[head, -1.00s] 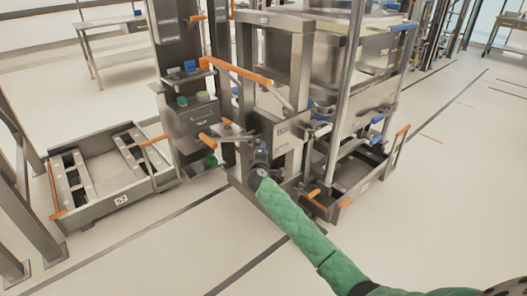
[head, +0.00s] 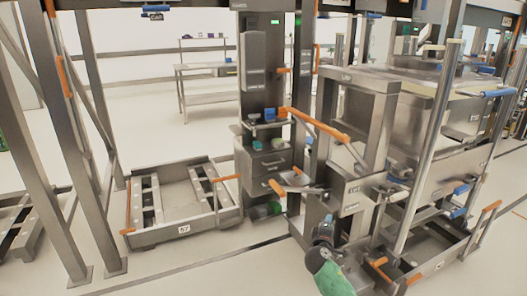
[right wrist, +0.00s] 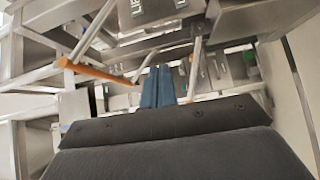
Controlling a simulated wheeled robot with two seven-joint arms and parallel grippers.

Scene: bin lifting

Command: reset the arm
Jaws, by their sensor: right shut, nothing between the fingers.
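My right gripper (head: 326,222) shows at the lower middle of the head view, at the end of my green-sleeved arm. It is in front of the grey metal lifting machine (head: 357,100), near its lower front panel; I cannot tell whether it touches. In the right wrist view its two blue-grey fingers (right wrist: 157,88) are together, with nothing held between them. The machine's orange handle bar (head: 318,124) is above the gripper, and an orange bar (right wrist: 92,68) also shows at the left of the right wrist view. My left gripper is not in view.
A low grey bin frame (head: 180,200) with orange handles is on the floor at left. A control column (head: 265,80) stands behind the gripper. Steel posts (head: 55,140) rise at far left. A metal table (head: 208,98) is at the back. The front floor between is clear.

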